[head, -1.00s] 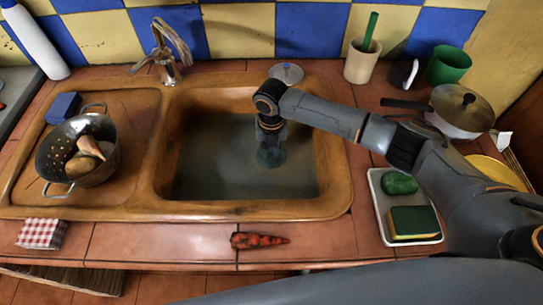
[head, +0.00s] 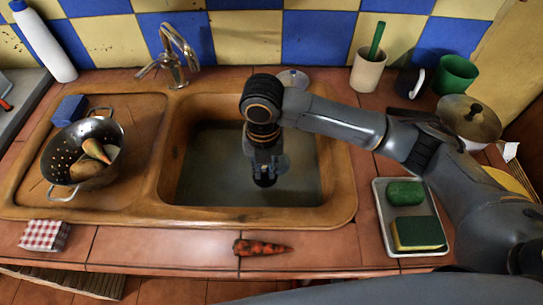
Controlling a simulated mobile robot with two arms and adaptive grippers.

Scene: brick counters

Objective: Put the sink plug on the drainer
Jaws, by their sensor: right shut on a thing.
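My right gripper (head: 265,172) hangs over the water in the sink basin (head: 215,165), pointing down. It is shut on a small dark thing, which I take to be the sink plug (head: 264,182); the fingers hide most of it. The drainer (head: 140,125) is the wooden-coloured board left of the basin. A metal colander (head: 63,165) with vegetables in it stands on the drainer, and a blue block (head: 68,108) lies behind it. The drainer's right and front parts are bare. My left gripper is not in view.
The tap (head: 172,60) stands behind the basin. A carrot (head: 262,247) and a checked cloth (head: 45,235) lie along the front tiles. A white tray (head: 436,214) with a sponge and a green lump, a pot (head: 470,125) and cups stand at the right.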

